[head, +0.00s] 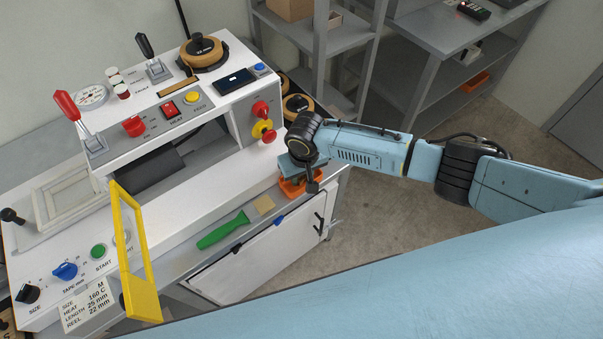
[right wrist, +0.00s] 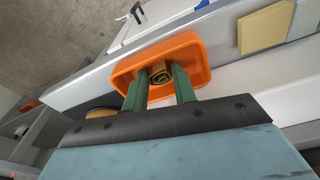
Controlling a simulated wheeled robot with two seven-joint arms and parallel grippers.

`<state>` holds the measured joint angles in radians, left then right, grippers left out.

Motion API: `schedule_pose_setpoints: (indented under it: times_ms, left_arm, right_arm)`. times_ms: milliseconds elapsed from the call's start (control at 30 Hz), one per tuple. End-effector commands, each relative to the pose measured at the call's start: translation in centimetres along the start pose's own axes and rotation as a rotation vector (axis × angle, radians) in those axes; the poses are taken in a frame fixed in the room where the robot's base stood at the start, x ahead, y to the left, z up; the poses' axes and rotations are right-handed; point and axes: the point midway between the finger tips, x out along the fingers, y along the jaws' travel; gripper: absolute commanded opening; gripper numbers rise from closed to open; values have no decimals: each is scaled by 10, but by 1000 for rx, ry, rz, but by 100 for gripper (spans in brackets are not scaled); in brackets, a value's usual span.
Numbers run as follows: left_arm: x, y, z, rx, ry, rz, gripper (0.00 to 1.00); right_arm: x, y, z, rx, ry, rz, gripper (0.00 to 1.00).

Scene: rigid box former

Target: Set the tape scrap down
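My right gripper (head: 297,172) points down over a small orange tray (head: 290,190) at the right end of the machine's lower shelf. In the right wrist view its two green fingers (right wrist: 158,76) reach into the orange tray (right wrist: 198,52). A small brown, rolled-up tape scrap (right wrist: 160,72) sits between the fingertips, which appear to touch it on both sides. Whether the scrap also rests on the tray floor cannot be told. The scrap is hidden in the head view. My left gripper is out of view.
The white machine (head: 190,210), with a yellow frame (head: 140,255), stands at left. Grey shelving (head: 330,40) stands behind; open floor lies right.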

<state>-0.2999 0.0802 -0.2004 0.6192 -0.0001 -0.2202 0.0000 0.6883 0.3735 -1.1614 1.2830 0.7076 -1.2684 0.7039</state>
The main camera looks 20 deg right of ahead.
Motion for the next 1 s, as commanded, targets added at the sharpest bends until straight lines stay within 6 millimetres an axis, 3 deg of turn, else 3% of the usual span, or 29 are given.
schedule_pose_setpoints:
  times_ms: [133, 500, 1000]
  left_arm:
    - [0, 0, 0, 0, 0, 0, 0]
    - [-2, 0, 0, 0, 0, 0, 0]
    - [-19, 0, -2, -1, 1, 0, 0]
  right_arm:
    - [0, 0, 0, 0, 0, 0, 46]
    - [-8, 0, -1, -1, 2, -1, 46]
    - [-104, 0, -1, -1, 3, -1, 46]
